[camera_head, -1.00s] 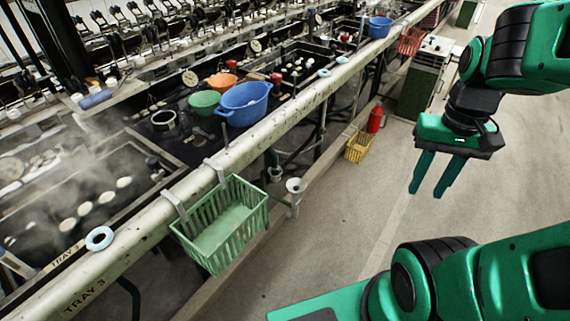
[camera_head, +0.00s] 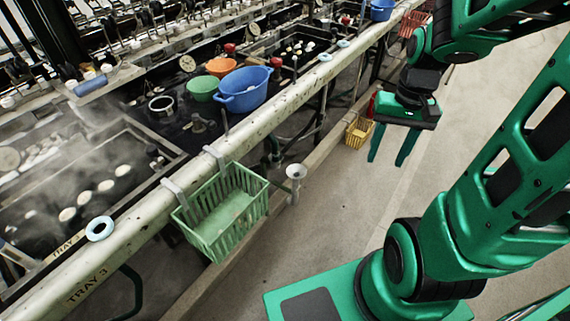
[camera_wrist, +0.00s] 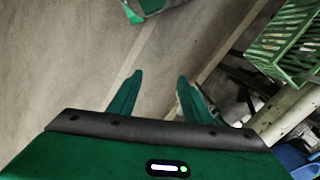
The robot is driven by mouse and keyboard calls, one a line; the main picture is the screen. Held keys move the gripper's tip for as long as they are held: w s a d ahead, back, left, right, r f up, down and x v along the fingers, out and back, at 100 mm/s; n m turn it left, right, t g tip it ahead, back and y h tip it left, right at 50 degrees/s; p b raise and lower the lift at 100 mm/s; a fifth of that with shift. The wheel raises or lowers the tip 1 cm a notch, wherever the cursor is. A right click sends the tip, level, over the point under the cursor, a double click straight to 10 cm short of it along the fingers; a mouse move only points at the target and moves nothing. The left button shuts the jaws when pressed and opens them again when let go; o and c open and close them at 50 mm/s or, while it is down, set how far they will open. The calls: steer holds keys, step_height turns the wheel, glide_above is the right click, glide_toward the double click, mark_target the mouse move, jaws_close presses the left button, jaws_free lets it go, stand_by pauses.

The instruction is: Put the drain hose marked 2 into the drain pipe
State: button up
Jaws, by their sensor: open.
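My gripper (camera_head: 387,162) is open and empty, with its two green fingers pointing down over the floor, right of the rail. It also shows in the wrist view (camera_wrist: 160,76), with nothing between the fingers. A pale funnel-topped pipe (camera_head: 296,172), which looks like the drain pipe, stands right of the green basket and well left of my gripper. A dark green hose-like shape (camera_head: 272,150) hangs below the rail, just left of the funnel. I can read no number 2 on it and cannot tell if it is the hose marked 2.
A green basket (camera_head: 262,187) hangs on the long pale rail (camera_head: 130,248), and shows in the wrist view (camera_wrist: 290,40). Blue (camera_head: 243,92), orange (camera_head: 221,66) and green (camera_head: 203,90) basins stand behind it. The floor between is clear.

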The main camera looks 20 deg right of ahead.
mark_target(278, 155)
steer(key=w+a+f+m+t+y, duration=0.3)
steer(key=w+a+f+m+y, duration=0.15)
steer(key=w+a+f, duration=0.6)
steer(key=w+a+f+m+t+y, duration=0.25)
steer(key=w+a+f+y, duration=0.45)
steer(key=w+f, duration=0.6)
steer(key=w+d+f+m+t+h, duration=0.1)
steer(key=w+f+m+t+h, duration=0.1)
steer(key=m, duration=0.4)
steer(key=w+d+f+m+t+h, duration=0.1)
steer(key=w+f+m+t, duration=0.1)
steer(key=m+t, duration=0.3)
steer(key=w+d+f+m+t+h, duration=0.1)
steer(key=w+f+m+t+h, duration=0.1)
steer(key=m, duration=0.5)
steer(key=shift+w+f+m+t+h, duration=0.15)
steer(key=shift+w+f+t+h, duration=0.1)
steer(key=shift+w+t, duration=0.35)
steer(key=shift+w+f+m+t+h, duration=0.15)
steer(key=shift+w+f+t, duration=0.1)
steer(key=shift+w+t, duration=0.3)
steer(key=shift+w, duration=0.2)
steer(key=x, duration=1)
steer(key=shift+w, duration=0.15)
